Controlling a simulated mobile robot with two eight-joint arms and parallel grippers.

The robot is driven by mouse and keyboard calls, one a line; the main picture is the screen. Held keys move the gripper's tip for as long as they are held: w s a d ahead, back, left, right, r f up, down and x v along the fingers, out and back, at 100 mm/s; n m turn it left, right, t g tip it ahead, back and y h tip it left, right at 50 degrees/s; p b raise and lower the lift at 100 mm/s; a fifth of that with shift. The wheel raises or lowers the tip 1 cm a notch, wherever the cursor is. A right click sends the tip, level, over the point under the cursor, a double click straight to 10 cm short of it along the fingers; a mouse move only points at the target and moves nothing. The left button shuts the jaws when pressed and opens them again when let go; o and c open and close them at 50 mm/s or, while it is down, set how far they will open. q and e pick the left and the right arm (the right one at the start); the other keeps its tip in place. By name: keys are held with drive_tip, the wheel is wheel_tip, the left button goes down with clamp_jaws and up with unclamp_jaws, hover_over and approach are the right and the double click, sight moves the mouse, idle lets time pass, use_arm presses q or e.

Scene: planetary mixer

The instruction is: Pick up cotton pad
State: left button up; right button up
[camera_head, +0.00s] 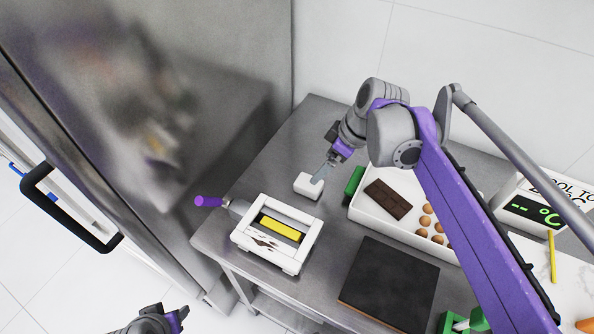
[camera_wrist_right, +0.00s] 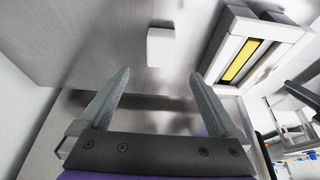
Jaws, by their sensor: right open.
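The cotton pad (camera_head: 307,188) is a small white block lying on the metal table. In the right wrist view the pad (camera_wrist_right: 161,47) lies beyond the fingertips, near the middle line between them, with a gap. My right gripper (camera_head: 322,172) reaches down just above the pad in the head view; its fingers (camera_wrist_right: 157,75) are spread with nothing between them. My left gripper (camera_head: 178,318) is at the bottom left of the head view, away from the table; its finger opening is not clear.
A dark board (camera_head: 388,285) lies in front.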

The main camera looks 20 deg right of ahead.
hover_over(318, 186)
wheel_tip(318, 186, down, 5)
drive_tip(key=shift+r+b, duration=0.2)
drive_tip(key=shift+b, duration=0.15)
drive_tip(key=x, duration=0.5)
drive_tip(key=shift+f+b, duration=0.35)
drive_tip(key=c, duration=1.4)
